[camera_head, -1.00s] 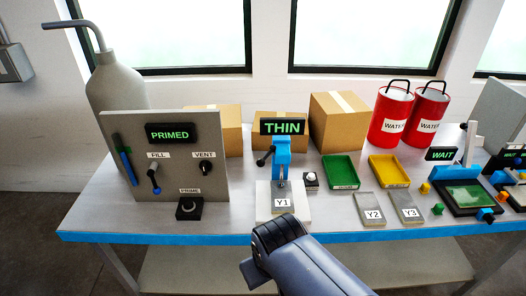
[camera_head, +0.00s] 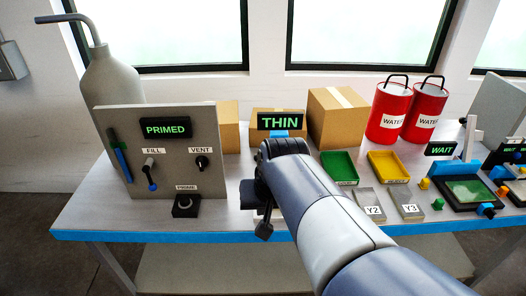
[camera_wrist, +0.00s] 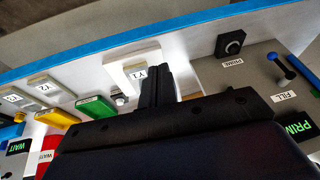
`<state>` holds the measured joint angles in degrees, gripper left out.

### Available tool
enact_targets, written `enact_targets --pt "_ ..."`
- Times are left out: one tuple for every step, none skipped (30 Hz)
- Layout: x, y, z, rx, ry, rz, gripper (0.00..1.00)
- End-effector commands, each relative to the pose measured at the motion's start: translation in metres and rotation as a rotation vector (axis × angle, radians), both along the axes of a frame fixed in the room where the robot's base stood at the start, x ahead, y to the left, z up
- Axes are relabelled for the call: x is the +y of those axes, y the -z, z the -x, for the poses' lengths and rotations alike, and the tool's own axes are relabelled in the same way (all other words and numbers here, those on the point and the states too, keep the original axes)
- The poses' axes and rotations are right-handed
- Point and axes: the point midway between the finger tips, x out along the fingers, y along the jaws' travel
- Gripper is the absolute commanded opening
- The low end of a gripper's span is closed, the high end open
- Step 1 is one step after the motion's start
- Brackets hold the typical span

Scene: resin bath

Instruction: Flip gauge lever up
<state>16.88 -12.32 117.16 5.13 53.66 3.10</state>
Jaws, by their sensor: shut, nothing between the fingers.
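The gauge's dark display (camera_head: 281,121) reads THIN in green at the back middle of the bench. Only a strip of its blue stand (camera_head: 279,134) shows below, because my arm covers the rest. The gauge lever is hidden behind my arm in the head view, and I cannot make it out in the wrist view. My gripper (camera_head: 264,232) is shut and empty, in front of the gauge. In the wrist view its black fingers (camera_wrist: 157,70) are together, beside the pale Y1 plate (camera_wrist: 138,73) in the picture. I cannot tell whether they touch anything.
The PRIMED panel (camera_head: 196,178) with its levers stands left, and a PRIME knob box (camera_head: 186,206) sits before it. Green (camera_head: 340,154) and yellow (camera_head: 403,178) trays lie right. Plates Y2 (camera_head: 372,216) and Y3 (camera_head: 409,215) lie in front. Cardboard boxes (camera_head: 340,120) stand behind.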

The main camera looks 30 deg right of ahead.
Motion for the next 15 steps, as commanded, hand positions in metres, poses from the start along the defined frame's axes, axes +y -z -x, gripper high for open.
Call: enact_targets --pt "-0.015 -0.004 -0.016 -0.022 0.063 -0.025 0.00" --pt "-0.023 -0.009 -0.024 -0.034 0.096 -0.039 0.00" --pt "-0.033 -0.016 -0.035 -0.053 0.139 -0.060 0.00" --pt "-0.042 -0.020 -0.042 -0.066 0.170 -0.074 0.00" --pt "-0.051 -0.025 -0.050 -0.081 0.202 -0.089 0.00" --pt "-0.063 -0.031 -0.059 -0.100 0.242 -0.107 0.00" --pt "-0.071 -0.035 -0.065 -0.114 0.270 -0.120 0.00" --pt "-0.080 -0.039 -0.070 -0.126 0.295 -0.132 0.00" --pt "-0.091 -0.044 -0.077 -0.144 0.327 -0.147 0.00" --pt "-0.099 -0.048 -0.081 -0.156 0.350 -0.157 0.00" --pt "-0.106 -0.051 -0.085 -0.167 0.369 -0.167 0.00" --pt "-0.115 -0.055 -0.089 -0.180 0.393 -0.178 0.00" --pt "-0.120 -0.058 -0.092 -0.189 0.407 -0.186 0.00" --pt "-0.126 -0.060 -0.095 -0.198 0.421 -0.192 0.00" --pt "-0.131 -0.063 -0.097 -0.205 0.436 -0.199 0.00"
